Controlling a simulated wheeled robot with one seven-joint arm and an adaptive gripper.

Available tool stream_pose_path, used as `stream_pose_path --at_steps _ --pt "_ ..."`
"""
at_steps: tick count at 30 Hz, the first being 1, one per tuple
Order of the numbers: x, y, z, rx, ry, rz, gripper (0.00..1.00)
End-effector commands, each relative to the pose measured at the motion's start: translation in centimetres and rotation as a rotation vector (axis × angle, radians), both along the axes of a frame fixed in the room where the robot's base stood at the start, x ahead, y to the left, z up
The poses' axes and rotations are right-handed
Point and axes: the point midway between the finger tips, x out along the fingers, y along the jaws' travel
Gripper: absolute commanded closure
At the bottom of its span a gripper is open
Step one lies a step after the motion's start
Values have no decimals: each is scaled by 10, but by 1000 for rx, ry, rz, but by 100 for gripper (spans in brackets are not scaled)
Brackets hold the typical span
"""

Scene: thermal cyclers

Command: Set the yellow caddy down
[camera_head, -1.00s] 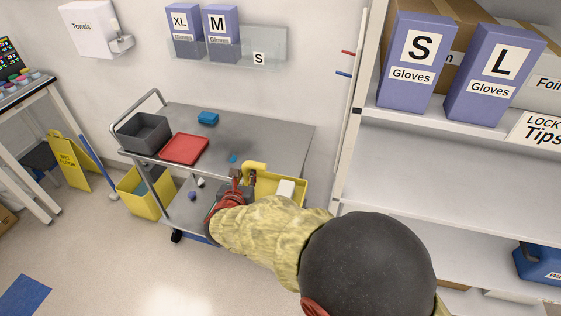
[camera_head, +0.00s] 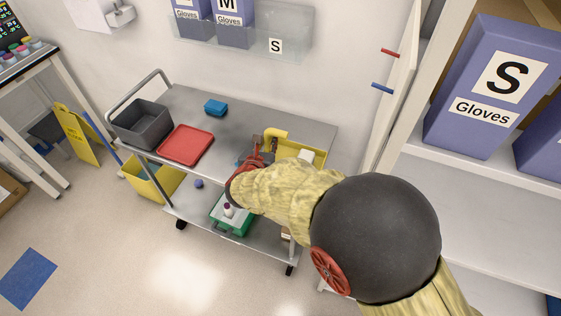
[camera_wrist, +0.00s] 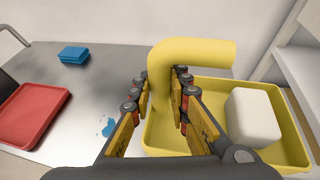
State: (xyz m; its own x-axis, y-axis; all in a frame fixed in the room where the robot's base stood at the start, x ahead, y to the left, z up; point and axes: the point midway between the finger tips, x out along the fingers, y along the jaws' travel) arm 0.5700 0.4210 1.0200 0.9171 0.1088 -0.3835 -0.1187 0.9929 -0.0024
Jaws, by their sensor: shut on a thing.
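The yellow caddy (camera_head: 291,149) is at the right end of the cart's top shelf in the head view, partly hidden behind my arm. In the wrist view the caddy (camera_wrist: 290,125) is an open tray with a thick bent handle (camera_wrist: 190,52) and a white block (camera_wrist: 253,117) inside. My gripper (camera_wrist: 172,101) is shut on the handle, which passes between its fingers. In the head view my gripper (camera_head: 257,150) is at the caddy's left side. I cannot tell whether the caddy's underside touches the cart top.
The metal cart (camera_head: 240,124) also bears a grey bin (camera_head: 141,124), a red tray (camera_head: 186,145) and a blue block (camera_head: 216,107). A blue spill (camera_wrist: 108,126) lies left of the caddy. A white shelf unit (camera_head: 450,190) stands at the right. Bare cart top lies behind the red tray.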

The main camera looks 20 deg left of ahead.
Motion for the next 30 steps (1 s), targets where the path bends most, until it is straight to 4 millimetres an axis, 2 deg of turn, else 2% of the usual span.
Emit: stream_pose_path --at_steps 1,3,6,11,18,30 --pt "0 0 -13 -1 1 -1 100" --pt "0 0 -24 -2 0 0 100" --pt "0 0 -35 -2 -1 -1 100" --pt "0 0 -43 0 -1 0 100" --pt "0 0 -74 -1 -1 -1 100" --pt "0 0 -78 1 -3 0 100"
